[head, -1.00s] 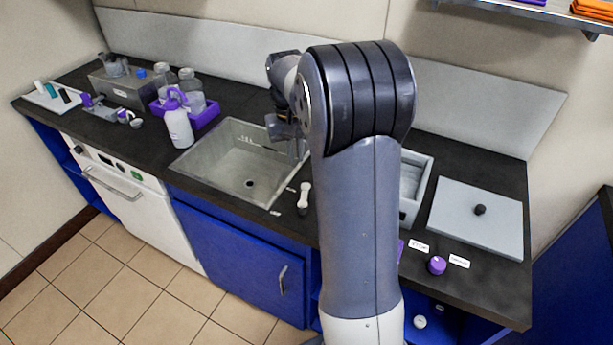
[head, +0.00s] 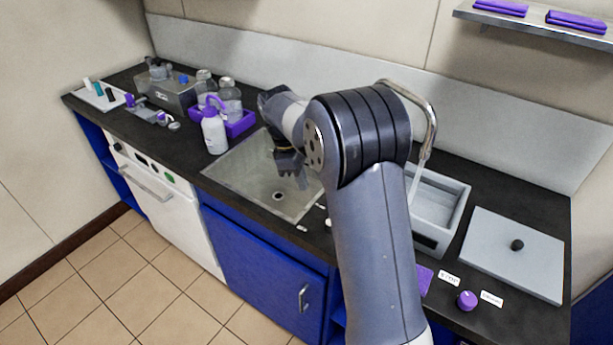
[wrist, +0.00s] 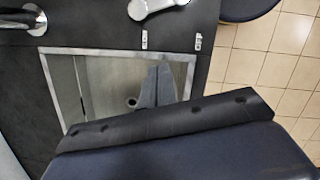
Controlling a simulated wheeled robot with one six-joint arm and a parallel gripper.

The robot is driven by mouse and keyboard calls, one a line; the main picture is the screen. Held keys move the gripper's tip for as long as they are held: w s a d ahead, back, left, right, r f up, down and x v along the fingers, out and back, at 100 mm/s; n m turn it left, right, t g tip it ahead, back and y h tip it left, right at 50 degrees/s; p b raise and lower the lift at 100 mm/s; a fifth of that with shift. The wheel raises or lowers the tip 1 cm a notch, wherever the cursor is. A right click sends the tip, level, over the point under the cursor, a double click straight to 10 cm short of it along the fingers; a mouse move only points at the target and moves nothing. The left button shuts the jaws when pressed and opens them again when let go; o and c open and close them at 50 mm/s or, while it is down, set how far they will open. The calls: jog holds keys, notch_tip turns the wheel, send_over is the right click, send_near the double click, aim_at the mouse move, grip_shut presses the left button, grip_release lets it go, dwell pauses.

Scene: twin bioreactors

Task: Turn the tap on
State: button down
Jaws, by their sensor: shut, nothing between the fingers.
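The chrome tap spout (head: 432,125) arches up behind my arm in the head view. A pale streak, which looks like running water, runs down from its end toward a grey tub. The tap lever (wrist: 155,7) is pale and smooth, at the top of the wrist view beside two small labels. In the head view it is mostly hidden by my arm. The chrome spout base (wrist: 28,18) shows at the wrist view's upper left. My gripper (head: 301,180) is shut and empty over the sink (head: 240,170), apart from the lever; its fingers point toward the lever side in the wrist view (wrist: 158,72).
The grey tub (head: 465,205) and a flat lidded plate (head: 515,250) are at the right. A purple knob (head: 467,300) sits by the front edge. A spray bottle (head: 214,133) and purple caddy (head: 240,124) stand left of the sink. A shelf (head: 540,28) is above right.

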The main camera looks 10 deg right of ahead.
jog(key=x, duration=0.6)
jog(key=d, duration=0.1)
jog(key=s+d, duration=0.1)
jog(key=d, duration=0.1)
jog(key=shift+s+f+p, duration=0.1)
jog(key=shift+s+p, duration=0.15)
jog(key=shift+p, duration=0.15)
jog(key=shift+s+d, duration=0.15)
jog(key=shift+d, duration=0.25)
jog(key=shift+d+m+p, duration=0.5)
jog(key=shift+m, duration=0.3)
jog(key=shift+d, duration=0.3)
